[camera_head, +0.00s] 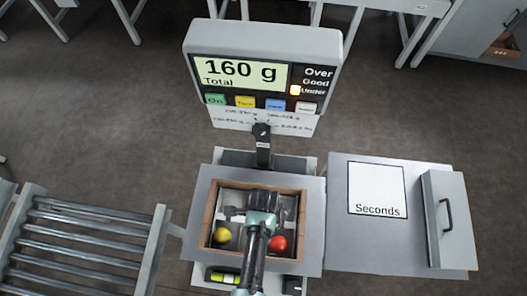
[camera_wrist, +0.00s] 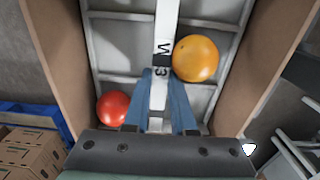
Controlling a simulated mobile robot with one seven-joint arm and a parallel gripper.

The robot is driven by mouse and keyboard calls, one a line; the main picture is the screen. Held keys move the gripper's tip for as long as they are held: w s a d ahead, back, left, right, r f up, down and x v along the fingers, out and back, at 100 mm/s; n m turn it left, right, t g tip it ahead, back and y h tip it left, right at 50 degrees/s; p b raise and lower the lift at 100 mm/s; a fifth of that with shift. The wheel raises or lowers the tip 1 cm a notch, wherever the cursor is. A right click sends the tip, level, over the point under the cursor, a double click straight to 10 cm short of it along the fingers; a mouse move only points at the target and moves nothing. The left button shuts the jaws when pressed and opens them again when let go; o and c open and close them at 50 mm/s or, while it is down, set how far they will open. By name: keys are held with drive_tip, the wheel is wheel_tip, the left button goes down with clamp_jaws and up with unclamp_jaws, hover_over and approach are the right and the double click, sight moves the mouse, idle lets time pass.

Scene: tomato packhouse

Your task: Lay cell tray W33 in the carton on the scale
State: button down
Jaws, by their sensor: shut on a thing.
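Cell tray W33 (camera_wrist: 128,38) is pale grey with crosswise dividers and a white middle strip, whose label shows partly as "W 3". It is inside the brown carton (camera_head: 207,222), between its walls. The carton stands on the scale (camera_head: 312,235). My gripper (camera_wrist: 160,85) is shut on the middle strip; in the head view my gripper (camera_head: 262,196) is over the carton and hides much of the tray. A yellow-orange tomato (camera_head: 222,235) and a red tomato (camera_head: 278,244) lie on either side of the strip. I cannot tell whether the tray rests on the carton floor.
The scale display (camera_head: 240,74) reads 160 g Total, with the lamp by "Under" lit. A roller conveyor (camera_head: 85,245) is at left. A side shelf with a bare "Seconds" square (camera_head: 376,185) and a grey handled block (camera_head: 450,220) is at right.

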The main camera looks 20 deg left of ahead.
drive_tip(key=shift+f+b, duration=0.45)
drive_tip(key=shift+f, duration=0.15)
idle(0.8)
drive_tip(key=c, duration=0.7)
unclamp_jaws()
drive_tip(key=shift+c, duration=1.4)
wheel_tip(320, 180, up, 9)
drive_tip(key=p, duration=0.8)
drive_tip(key=shift+f+p, duration=0.2)
drive_tip(key=shift+p, duration=0.1)
drive_tip(key=shift+f, duration=0.1)
